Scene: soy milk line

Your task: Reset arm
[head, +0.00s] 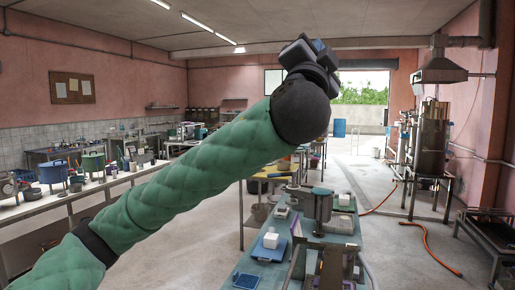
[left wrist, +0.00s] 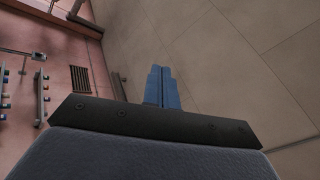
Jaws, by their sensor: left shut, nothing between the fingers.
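My left arm, in a green quilted sleeve, crosses the head view from the lower left up to the top centre. My left gripper (head: 318,45) is at the end of it, raised high in front of the far wall and the ceiling edge. In the left wrist view its two blue fingers (left wrist: 162,88) lie side by side, shut with nothing between them. That view looks toward the ceiling and a pink wall, with no object near the fingers. My right gripper is in neither view.
A work table (head: 330,228) with a metal machine (head: 319,204), a white block on a blue scale (head: 269,247) and a blue tray (head: 246,281) stands below right. A long counter with blue pots (head: 93,162) runs at left. A steel tank (head: 432,140) stands right.

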